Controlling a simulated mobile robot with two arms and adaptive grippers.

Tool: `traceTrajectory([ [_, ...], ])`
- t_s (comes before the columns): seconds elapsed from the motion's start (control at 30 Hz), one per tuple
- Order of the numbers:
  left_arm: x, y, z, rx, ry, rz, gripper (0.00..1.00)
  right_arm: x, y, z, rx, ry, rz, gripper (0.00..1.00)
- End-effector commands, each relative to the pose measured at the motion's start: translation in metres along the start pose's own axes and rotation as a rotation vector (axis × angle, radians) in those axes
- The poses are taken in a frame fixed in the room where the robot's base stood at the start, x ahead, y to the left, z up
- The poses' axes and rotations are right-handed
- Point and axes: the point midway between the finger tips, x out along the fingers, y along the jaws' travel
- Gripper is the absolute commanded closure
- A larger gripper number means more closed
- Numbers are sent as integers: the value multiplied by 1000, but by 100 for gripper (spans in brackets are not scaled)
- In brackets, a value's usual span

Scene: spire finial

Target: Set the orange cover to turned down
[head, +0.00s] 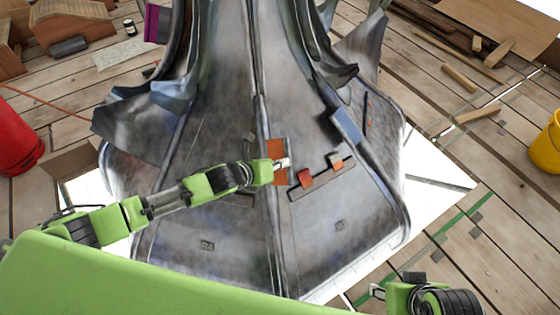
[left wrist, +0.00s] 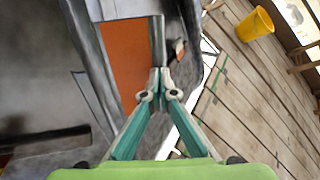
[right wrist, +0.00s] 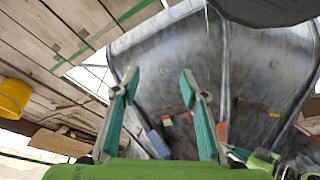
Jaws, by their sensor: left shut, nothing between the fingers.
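The orange cover (head: 276,147) is a small flat panel at the middle of the grey metal spire in the head view. In the left wrist view the orange cover (left wrist: 124,62) is a tall face with a grey edge strip along its right side. My left gripper (head: 284,163) is shut and empty, its tips (left wrist: 158,76) at the lower end of that strip; I cannot tell whether they touch. It hides part of the cover in the head view. My right gripper (right wrist: 160,78) is open and empty, low at the right in the head view (head: 378,291).
Right of the cover, a dark slotted bar (head: 322,177) carries a red block (head: 305,178) and a small grey-and-orange block (head: 335,160). A blue plate (head: 346,126) is beyond. A red container (head: 18,140) and a yellow bucket (head: 546,146) stand on the plank floor.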

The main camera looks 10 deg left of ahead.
Motion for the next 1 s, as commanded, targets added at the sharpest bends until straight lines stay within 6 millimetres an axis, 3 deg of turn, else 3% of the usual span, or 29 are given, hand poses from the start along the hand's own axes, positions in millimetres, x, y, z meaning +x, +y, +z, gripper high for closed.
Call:
traceTrajectory([
  [0.37,9,-11,0,7,6,99,100,80,-4,10,-5,-47,-7,60],
  [0.7,20,-13,0,10,7,226,100,148,-8,44,-12,-85,-14,60],
  [1.0,31,-14,0,11,6,360,100,188,-11,81,-17,-113,-17,60],
])
